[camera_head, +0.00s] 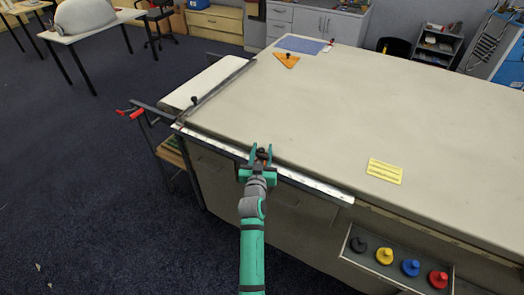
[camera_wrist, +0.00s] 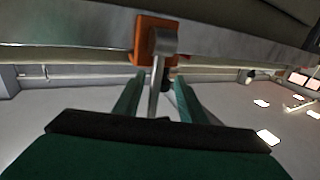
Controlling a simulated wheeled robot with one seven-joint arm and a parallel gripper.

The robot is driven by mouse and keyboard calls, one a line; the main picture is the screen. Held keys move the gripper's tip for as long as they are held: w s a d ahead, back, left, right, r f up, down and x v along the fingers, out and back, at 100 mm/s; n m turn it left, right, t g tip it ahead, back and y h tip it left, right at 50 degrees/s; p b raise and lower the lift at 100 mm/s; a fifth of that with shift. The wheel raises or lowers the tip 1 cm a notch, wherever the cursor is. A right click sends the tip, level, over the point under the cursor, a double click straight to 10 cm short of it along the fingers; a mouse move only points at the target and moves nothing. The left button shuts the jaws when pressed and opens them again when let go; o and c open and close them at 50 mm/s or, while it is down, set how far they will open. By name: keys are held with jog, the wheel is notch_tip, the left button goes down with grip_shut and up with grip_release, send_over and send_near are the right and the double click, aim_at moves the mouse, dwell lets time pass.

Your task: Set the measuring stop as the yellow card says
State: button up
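The measuring stop, an orange-red block with a grey metal stem (camera_wrist: 155,38), is close ahead in the wrist view. In the head view a small dark part of it (camera_head: 263,154) shows between my fingertips at the table's front edge. My gripper (camera_head: 262,149) has its green fingers apart, one on each side of the stem. In the wrist view gaps show between the stem and the fingers of my gripper (camera_wrist: 157,92). A pale scale rail (camera_head: 315,185) runs along the edge; its marks are too small to read. The yellow card (camera_head: 385,171) lies on the table; its lines are unreadable.
A tray (camera_head: 362,262) at the front right holds black, yellow, blue and red knobbed pieces. A dark bar (camera_head: 222,87) with a black knob crosses the table's left end. An orange triangle (camera_head: 286,60) and a blue sheet (camera_head: 300,45) lie far back. The tabletop's middle is clear.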

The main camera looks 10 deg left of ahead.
jog(key=s+d, duration=0.1)
jog(key=s, duration=0.9)
jog(key=shift+s, duration=0.3)
jog(key=shift+d, duration=0.1)
jog(key=s+d+f+g, duration=0.1)
jog(key=s+d+f, duration=0.2)
jog(key=s, duration=0.5)
jog(key=s+d+f, duration=0.4)
jog(key=s, duration=0.4)
jog(key=s+d+f+g, duration=0.1)
jog(key=s+d+f, duration=0.2)
jog(key=s, duration=0.5)
jog(key=s+d+r+h, duration=0.1)
jog(key=s+d+r, duration=0.1)
jog(key=s, duration=0.9)
jog(key=s+d+r+m, duration=0.1)
jog(key=s+r, duration=0.3)
jog(key=s, duration=0.7)
jog(key=shift+s+d+r+g+h, duration=0.2)
jog(key=shift+d+r+g+h, duration=0.1)
jog(key=shift+d+h, duration=0.15)
